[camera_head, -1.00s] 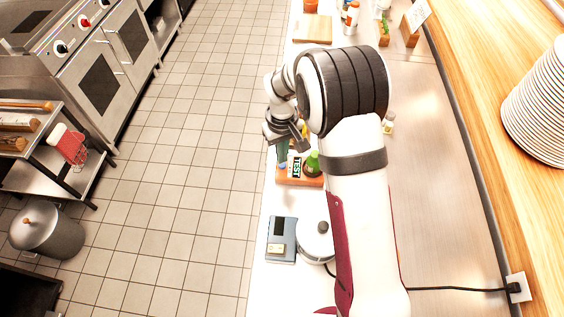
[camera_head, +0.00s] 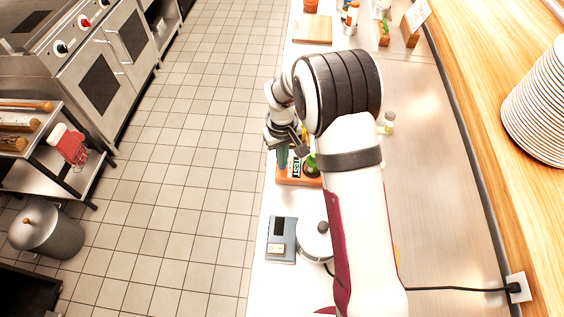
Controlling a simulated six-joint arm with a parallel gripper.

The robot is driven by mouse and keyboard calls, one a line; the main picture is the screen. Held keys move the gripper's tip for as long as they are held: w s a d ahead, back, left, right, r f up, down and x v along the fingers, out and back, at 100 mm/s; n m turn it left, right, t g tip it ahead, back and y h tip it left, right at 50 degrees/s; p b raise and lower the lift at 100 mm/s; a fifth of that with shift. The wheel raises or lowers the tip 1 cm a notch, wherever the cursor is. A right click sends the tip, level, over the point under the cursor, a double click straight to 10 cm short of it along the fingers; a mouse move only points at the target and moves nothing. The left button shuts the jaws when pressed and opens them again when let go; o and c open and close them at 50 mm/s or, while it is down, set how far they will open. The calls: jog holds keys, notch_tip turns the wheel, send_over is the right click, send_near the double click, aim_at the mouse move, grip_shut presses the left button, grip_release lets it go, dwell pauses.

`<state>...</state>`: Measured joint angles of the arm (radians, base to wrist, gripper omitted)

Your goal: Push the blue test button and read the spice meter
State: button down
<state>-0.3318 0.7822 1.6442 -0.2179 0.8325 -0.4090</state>
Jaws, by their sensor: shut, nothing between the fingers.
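A blue-grey device (camera_head: 272,254) with a dark display (camera_head: 279,227) and a pale yellow panel lies nearer. No reading is legible, and I cannot tell which device is the spice meter.
A lidded pot (camera_head: 316,240) stands close to the right of the blue-grey device. A small jar (camera_head: 388,123) stands right of my arm. Tiled floor (camera_head: 200,200) is open to the left.

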jog(key=shift+f, duration=0.15)
jog(key=shift+r, duration=1.05)
jog(key=shift+r, duration=0.1)
jog(key=shift+r, duration=2.45)
